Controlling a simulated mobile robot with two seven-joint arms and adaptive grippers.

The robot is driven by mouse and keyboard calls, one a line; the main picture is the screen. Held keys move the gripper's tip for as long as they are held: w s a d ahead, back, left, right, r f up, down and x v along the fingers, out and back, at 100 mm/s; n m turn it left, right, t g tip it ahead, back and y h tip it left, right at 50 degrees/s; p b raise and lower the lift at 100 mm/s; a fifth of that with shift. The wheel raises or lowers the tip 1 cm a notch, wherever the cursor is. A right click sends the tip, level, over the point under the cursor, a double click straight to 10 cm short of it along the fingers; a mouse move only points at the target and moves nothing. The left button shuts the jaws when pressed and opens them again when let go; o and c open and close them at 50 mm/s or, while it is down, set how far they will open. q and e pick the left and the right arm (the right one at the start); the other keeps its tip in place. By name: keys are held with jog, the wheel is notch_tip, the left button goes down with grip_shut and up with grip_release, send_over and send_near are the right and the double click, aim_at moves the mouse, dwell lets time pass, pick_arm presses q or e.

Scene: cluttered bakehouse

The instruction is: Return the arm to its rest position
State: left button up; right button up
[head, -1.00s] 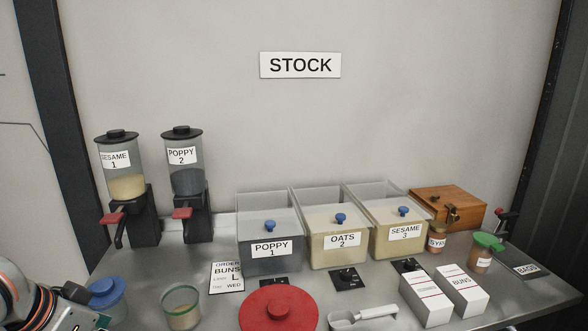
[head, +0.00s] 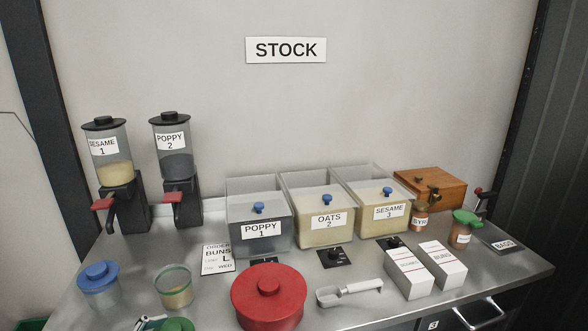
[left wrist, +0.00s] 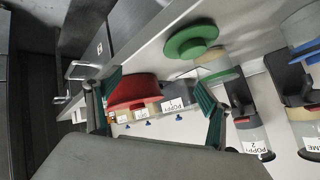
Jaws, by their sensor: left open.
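My left gripper (left wrist: 158,88) shows in the left wrist view with its two green-padded fingers spread apart and nothing between them. In that view the counter appears turned over, with a red lid (left wrist: 132,90) beyond the fingers and a green lid (left wrist: 190,42) on the counter. In the head view only a small piece, perhaps of my left arm, shows at the bottom edge beside the green lid (head: 178,325). My right gripper is in neither current view.
The counter holds a red lid (head: 268,297), a blue-lidded jar (head: 98,290), an open glass jar (head: 174,292), a scoop (head: 348,292) and two white boxes (head: 408,275) (head: 442,265). Dispensers (head: 175,190) and bins (head: 259,235) stand behind. Bare counter lies at the right front.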

pick_arm(q)
jog(key=s+a+f+n+g+y, duration=0.25)
jog(key=s+a+f+y, duration=0.45)
jog(key=s+a+f, duration=0.55)
jog(key=d+f+n+t+h, duration=0.2)
jog(key=d+f+h, duration=0.4)
jog(key=d+f, duration=0.8)
jog(key=shift+f+n+t, duration=0.15)
jog(key=shift+n+t, duration=0.2)
jog(key=shift+t, duration=0.2)
